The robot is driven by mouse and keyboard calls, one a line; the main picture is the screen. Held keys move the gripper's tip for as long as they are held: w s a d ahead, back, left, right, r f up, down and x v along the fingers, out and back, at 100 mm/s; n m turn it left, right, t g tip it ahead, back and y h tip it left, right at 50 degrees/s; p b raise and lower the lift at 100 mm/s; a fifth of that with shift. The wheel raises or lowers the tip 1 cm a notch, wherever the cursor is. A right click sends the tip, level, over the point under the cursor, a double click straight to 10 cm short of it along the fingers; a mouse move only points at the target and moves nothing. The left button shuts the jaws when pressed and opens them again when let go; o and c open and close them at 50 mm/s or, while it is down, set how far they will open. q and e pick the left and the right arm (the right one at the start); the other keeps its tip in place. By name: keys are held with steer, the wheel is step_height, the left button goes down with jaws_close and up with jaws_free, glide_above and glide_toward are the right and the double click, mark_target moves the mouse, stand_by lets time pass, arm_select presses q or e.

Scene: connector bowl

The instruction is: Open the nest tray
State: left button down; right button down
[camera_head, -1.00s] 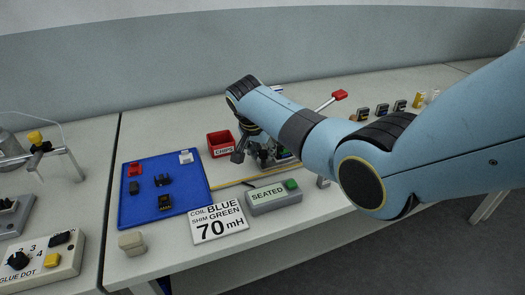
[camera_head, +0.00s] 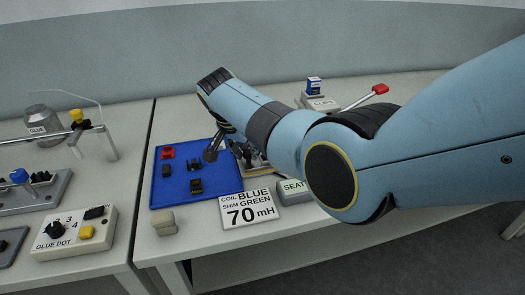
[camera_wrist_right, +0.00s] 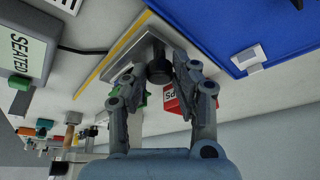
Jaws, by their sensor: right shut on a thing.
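My right gripper (camera_head: 224,148) is low beside the right edge of the blue mat, partly hidden by my arm in the head view. In the right wrist view my right gripper (camera_wrist_right: 160,75) has its fingers closed around a dark round knob (camera_wrist_right: 158,67). The knob stands at the end of a grey plate with a yellow edge, which appears to be the nest tray (camera_wrist_right: 112,62). In the head view the nest tray is mostly hidden behind my gripper and arm. My left gripper is not in view.
The blue mat (camera_head: 217,183) holds several small parts. A red chips box (camera_wrist_right: 178,100) is close behind my fingers in the wrist view. The 70 mH card (camera_head: 249,211) and SEATED box (camera_head: 294,190) stand in front. A red-handled lever (camera_head: 380,89) rises behind my arm.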

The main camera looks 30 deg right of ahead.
steer(key=shift+a, duration=0.15)
steer(key=c, duration=1.4)
jaws_free()
steer(key=o, duration=0.3)
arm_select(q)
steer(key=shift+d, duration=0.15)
arm_select(e)
steer(key=shift+o, duration=0.2)
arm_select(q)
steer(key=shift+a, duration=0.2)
arm_select(e)
steer(key=shift+r, duration=0.1)
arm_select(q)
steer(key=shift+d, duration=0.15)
arm_select(e)
steer(key=v, duration=1.1)
steer(key=shift+r, duration=0.4)
steer(key=shift+s, duration=0.1)
